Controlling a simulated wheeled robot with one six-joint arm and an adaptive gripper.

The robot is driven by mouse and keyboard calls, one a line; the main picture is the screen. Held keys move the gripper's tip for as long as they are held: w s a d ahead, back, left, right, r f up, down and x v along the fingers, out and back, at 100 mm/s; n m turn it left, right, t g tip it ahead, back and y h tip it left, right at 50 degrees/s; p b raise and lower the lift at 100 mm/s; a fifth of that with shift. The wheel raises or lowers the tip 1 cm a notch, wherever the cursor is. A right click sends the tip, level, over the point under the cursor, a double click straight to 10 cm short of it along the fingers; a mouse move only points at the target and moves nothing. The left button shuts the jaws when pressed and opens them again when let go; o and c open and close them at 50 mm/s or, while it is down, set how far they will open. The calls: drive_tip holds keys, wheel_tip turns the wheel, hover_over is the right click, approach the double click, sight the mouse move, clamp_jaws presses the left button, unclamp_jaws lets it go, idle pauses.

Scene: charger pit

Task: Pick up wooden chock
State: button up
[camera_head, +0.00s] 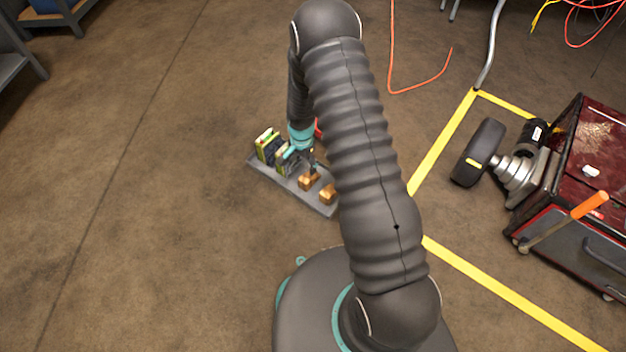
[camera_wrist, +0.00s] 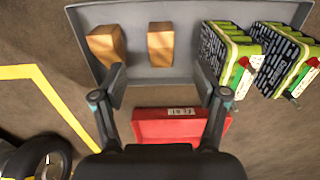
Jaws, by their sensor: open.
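Two wooden chocks sit on a grey tray (camera_wrist: 190,12). One chock (camera_wrist: 161,45) lies between and just beyond my fingertips in the wrist view, apart from them. The other chock (camera_wrist: 106,45) lies to its left, near the left fingertip. The chocks also show in the head view, one (camera_head: 308,182) just below my gripper and one (camera_head: 328,194) nearer my base, partly beside my arm. My gripper (camera_wrist: 160,82) is open and empty, with its fingers spread over the tray's near edge in the wrist view.
Two green-and-black blocks (camera_wrist: 232,55) (camera_wrist: 283,58) stand on the tray's right part. A red labelled box (camera_wrist: 180,125) lies near the tray between my fingers. In the head view, a red tool cart (camera_head: 590,150) and a wheel (camera_head: 478,152) stand right, beyond yellow floor lines. Floor left is clear.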

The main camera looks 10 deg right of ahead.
sight(305, 180)
drive_tip(key=f, duration=0.7)
drive_tip(key=f+b, duration=0.1)
drive_tip(key=f, duration=0.3)
drive_tip(key=shift+d, duration=0.25)
drive_tip(key=c, duration=1.3)
drive_tip(key=shift+r, duration=0.1)
